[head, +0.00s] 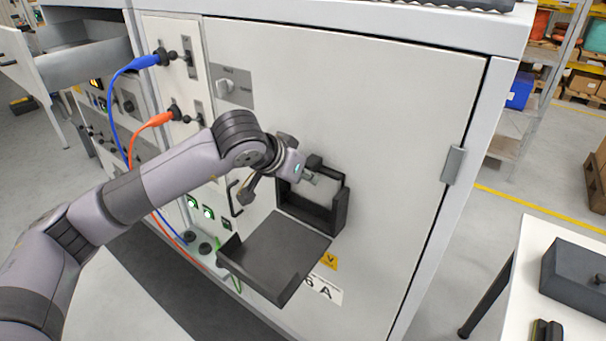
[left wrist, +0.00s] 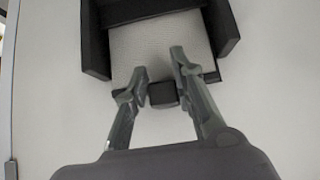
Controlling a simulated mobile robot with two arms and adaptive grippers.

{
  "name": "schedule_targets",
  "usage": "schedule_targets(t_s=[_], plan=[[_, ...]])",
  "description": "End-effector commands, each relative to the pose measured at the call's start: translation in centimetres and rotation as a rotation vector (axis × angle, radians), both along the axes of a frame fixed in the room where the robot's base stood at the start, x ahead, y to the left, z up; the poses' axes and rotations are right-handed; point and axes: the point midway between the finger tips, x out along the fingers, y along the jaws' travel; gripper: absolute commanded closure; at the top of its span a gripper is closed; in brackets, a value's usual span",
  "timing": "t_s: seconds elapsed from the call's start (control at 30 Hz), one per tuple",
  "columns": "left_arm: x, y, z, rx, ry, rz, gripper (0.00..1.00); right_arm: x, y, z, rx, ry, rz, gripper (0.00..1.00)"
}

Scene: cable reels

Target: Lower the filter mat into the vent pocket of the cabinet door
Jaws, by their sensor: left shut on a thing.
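The vent pocket (head: 341,212) is a black frame on the pale cabinet door (head: 400,120), with its dark flap (head: 275,255) folded down and out. The pale grey filter mat (head: 312,203) stands within the frame, its lower part inside the walls. In the left wrist view the mat (left wrist: 150,45) lies between the dark pocket walls (left wrist: 95,40). My left gripper (head: 304,175) is shut on the mat near its upper edge; the fingers (left wrist: 159,65) straddle a small dark block (left wrist: 162,95). The exact contact is hard to see. My right gripper is out of view.
Blue and orange cables (head: 117,95) hang from plugs left of the door. A door handle (head: 234,199) is beside the pocket and a hinge (head: 453,165) at right. A white table (head: 520,275) with a dark box (head: 575,280) stands at lower right.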

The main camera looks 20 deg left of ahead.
Motion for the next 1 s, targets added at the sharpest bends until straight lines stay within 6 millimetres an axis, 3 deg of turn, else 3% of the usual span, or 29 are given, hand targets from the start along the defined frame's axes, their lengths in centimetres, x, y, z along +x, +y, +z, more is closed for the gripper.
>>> schedule_targets(t_s=[0.4, 0.43, 0.77, 1.0], plan=[[0.02, 0.01, 0.01, 0.0, -0.001, 0.0, 1.0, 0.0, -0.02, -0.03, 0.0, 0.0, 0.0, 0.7], [0.02, 0.01, 0.01, 0.0, -0.001, 0.0, 0.76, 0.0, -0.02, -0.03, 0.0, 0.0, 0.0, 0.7], [0.01, 0.02, -0.01, 0.0, -0.001, 0.0, 0.54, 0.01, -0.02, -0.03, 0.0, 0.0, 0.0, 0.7], [0.0, 0.01, -0.04, 0.0, 0.0, 0.0, 0.52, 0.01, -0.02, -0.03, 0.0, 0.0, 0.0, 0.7]])
